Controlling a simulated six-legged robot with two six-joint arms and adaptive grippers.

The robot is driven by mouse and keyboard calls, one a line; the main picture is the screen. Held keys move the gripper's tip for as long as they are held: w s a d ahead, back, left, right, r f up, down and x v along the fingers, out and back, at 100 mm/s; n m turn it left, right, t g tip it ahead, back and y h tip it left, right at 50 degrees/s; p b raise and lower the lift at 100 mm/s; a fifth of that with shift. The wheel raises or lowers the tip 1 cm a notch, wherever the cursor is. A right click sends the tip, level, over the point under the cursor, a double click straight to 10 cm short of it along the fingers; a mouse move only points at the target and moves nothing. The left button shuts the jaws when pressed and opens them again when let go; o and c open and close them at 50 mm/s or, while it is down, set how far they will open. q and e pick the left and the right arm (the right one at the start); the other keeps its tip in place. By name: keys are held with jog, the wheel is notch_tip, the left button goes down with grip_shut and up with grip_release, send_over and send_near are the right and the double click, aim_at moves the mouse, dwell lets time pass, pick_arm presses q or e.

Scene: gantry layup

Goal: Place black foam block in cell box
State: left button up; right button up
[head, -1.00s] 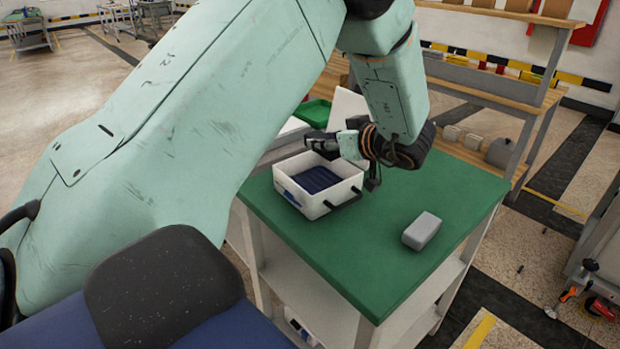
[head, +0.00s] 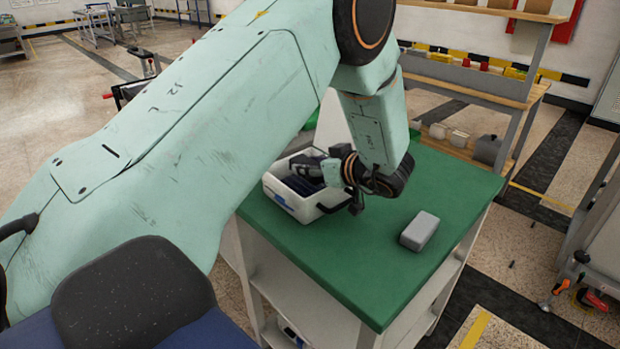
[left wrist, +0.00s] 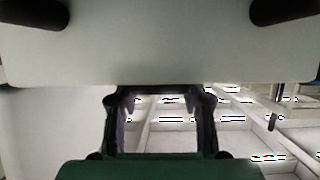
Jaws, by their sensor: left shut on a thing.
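The white cell box (head: 287,203) with black handles stands on the green table top. Dark blue rows show inside it, partly covered by my gripper. My left gripper (head: 309,170) reaches down from the right, with its fingers at the box opening. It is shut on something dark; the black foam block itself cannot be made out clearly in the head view. In the left wrist view the dark fingers (left wrist: 160,125) stand apart, with pale structure seen between them. My right gripper is not in view.
A light grey block (head: 420,231) lies on the green table (head: 370,262), right of the box. A white upright panel and a bit of green stand behind the box. A wooden shelf bench (head: 470,85) is at the back. The table front is clear.

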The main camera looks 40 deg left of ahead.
aim_at(310, 177)
pick_arm(q)
jog(key=f, duration=0.2)
jog(key=shift+s+f+b, duration=0.2)
jog(key=shift+f+b, duration=0.1)
jog(key=shift+b, duration=0.05)
jog(key=shift+w+f, duration=0.2)
jog(key=shift+w, duration=0.05)
jog(key=shift+s, duration=0.15)
jog(key=o, duration=0.8)
jog(key=shift+f, duration=0.1)
jog(key=shift+o, duration=0.2)
